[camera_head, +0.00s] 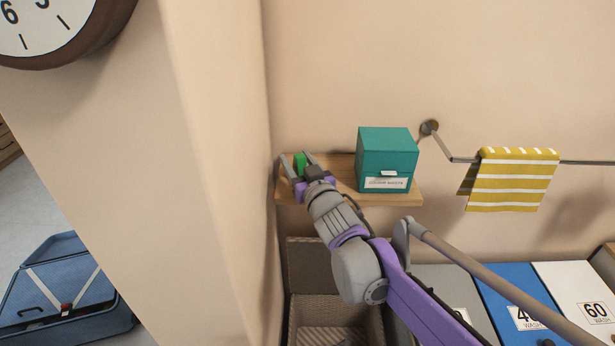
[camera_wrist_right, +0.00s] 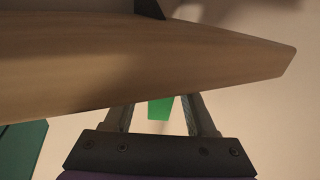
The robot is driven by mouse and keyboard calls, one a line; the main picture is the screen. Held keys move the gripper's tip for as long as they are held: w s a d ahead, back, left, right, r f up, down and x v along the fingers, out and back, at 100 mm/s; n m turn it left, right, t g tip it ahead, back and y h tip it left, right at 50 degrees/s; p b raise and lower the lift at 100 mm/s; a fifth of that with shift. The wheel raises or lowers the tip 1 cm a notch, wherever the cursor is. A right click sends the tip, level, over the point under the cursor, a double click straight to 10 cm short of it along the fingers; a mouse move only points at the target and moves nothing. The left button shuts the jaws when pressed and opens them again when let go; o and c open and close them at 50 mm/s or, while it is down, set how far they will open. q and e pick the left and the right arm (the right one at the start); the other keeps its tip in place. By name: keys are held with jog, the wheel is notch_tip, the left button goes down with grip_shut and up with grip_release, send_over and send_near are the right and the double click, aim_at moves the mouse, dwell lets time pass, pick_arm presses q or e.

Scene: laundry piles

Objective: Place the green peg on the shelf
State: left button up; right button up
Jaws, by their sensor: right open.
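The green peg (camera_head: 301,162) is at the left end of the wooden shelf (camera_head: 346,177). My right gripper (camera_head: 298,159) is open, with one finger on each side of the peg. In the right wrist view the green peg (camera_wrist_right: 160,108) shows between the two fingers (camera_wrist_right: 160,106), with gaps on both sides. Part of it is hidden behind the shelf edge (camera_wrist_right: 140,60) there. Whether the peg's base rests fully on the shelf I cannot tell. My left gripper is not in view.
A teal box (camera_head: 387,158) with a label stands on the shelf's right part. A yellow striped towel (camera_head: 512,180) hangs on a rail to the right. A wicker hamper (camera_head: 312,262) stands open below. A wall is close at the shelf's left end.

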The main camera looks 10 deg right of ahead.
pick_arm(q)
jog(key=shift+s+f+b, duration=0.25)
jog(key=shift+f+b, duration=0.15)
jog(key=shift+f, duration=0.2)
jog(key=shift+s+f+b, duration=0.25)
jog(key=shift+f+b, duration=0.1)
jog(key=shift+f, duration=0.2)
pick_arm(e)
jog(key=s+d, duration=0.2)
jog(key=s, duration=0.8)
jog(key=shift+s, duration=0.4)
